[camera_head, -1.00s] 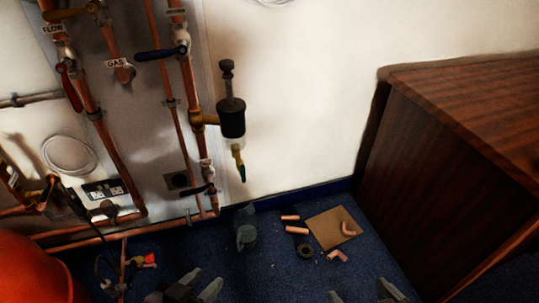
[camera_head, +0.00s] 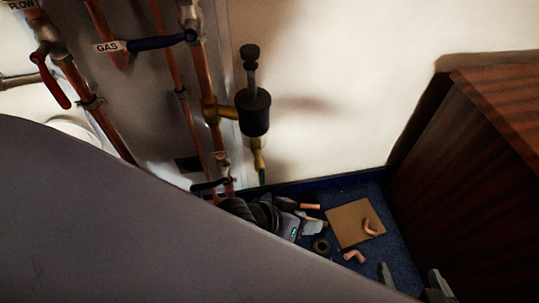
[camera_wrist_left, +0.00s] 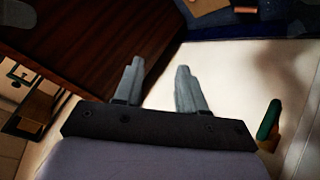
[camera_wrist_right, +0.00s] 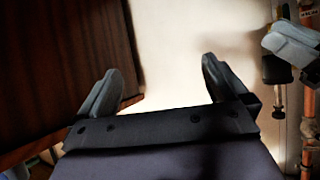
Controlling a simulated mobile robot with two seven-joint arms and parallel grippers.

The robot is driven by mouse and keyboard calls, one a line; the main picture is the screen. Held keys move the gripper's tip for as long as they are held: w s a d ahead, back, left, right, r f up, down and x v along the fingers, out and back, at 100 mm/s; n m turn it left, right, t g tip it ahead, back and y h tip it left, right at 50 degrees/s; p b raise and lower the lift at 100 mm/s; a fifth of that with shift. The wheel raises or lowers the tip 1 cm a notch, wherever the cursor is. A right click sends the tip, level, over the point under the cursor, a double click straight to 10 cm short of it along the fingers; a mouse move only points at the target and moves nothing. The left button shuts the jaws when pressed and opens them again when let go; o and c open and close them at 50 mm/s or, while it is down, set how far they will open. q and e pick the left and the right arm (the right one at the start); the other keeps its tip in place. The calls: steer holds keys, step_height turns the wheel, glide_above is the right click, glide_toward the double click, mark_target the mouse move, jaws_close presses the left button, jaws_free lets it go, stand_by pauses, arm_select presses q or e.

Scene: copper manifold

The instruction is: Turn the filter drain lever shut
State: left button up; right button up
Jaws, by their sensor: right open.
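The black filter (camera_head: 253,113) hangs on a brass fitting beside a vertical copper pipe. Below it is a brass drain valve (camera_head: 257,150) with a small green lever (camera_head: 262,177) pointing down. The green lever (camera_wrist_left: 268,118) also shows at the right of the left wrist view, beside the left gripper and outside its fingers. My left gripper (camera_head: 312,226) is low, right of and below the lever; its fingers (camera_wrist_left: 160,68) are apart and empty. My right gripper (camera_head: 412,280) is at the lower right, open and empty, and its fingers show in the right wrist view (camera_wrist_right: 162,68).
A wooden cabinet (camera_head: 470,190) stands at the right. Copper offcuts and a brown board (camera_head: 349,222) lie on the blue floor. A red lever (camera_head: 50,75) and a blue lever (camera_head: 162,43) are on pipes at the left. My left arm covers the lower left.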

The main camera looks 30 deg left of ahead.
arm_select(q)
steer(key=w+g, duration=0.1)
step_height(320, 180, up, 4)
steer(key=n+g+y+p, duration=0.5)
steer(key=n+g+y, duration=0.1)
steer(key=n, duration=0.2)
glide_above(261, 171)
steer(key=shift+d+f, duration=0.2)
steer(key=shift+d, duration=0.2)
steer(key=shift+a+n+y, duration=0.3)
steer(key=shift+n, duration=0.1)
steer(key=shift+a+f, duration=0.1)
steer(key=shift+f, duration=0.15)
step_height(261, 171, down, 5)
steer(key=shift+b, duration=1.05)
steer(key=shift+f, duration=0.7)
arm_select(e)
steer(key=shift+m+g+h, duration=0.4)
steer(key=shift+g+h, duration=0.1)
steer(key=s+d+f, duration=0.2)
steer(key=d, duration=0.1)
steer(key=shift+f, duration=0.15)
